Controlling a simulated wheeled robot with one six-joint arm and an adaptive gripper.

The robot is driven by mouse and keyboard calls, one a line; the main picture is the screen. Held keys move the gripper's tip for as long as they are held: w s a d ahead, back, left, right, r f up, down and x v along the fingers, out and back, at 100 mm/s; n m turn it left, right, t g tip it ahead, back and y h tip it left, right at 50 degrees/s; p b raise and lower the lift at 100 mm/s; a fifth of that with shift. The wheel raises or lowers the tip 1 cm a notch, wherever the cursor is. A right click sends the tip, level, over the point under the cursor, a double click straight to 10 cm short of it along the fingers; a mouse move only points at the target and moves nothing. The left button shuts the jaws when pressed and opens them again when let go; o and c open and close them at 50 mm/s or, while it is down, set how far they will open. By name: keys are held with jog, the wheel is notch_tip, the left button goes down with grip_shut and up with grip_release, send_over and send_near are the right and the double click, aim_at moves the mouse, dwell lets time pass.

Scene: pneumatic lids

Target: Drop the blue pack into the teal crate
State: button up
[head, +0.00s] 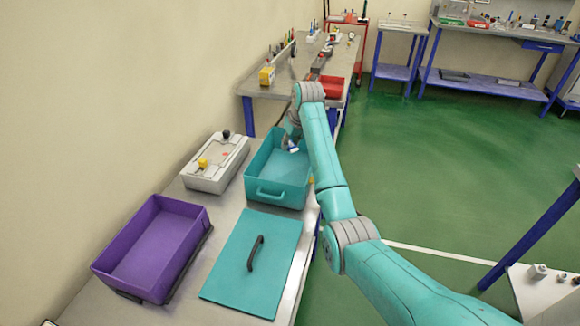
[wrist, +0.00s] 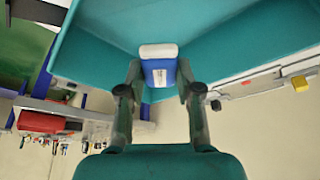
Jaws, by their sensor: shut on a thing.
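The teal crate (head: 267,190) stands open on the metal bench, and its inside fills the top of the wrist view (wrist: 225,35). My gripper (wrist: 158,75) is over the far part of the crate and shut on the blue pack (wrist: 160,75). The pack is blue with a white end, held between the two fingers. In the head view only a small bit of the pack (head: 293,149) shows below my gripper (head: 292,143). I cannot tell whether the pack touches the crate. The teal lid (head: 235,270) with a black handle lies flat in front of the crate.
An open purple crate (head: 150,250) stands at the near left. A white box with a yellow knob (head: 203,170) sits left of the teal crate. A further bench (head: 270,85) behind holds a red bin (head: 332,87) and tools.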

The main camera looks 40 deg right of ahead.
jog(key=shift+f, duration=0.55)
jog(key=o, duration=1)
jog(key=v, duration=1.2)
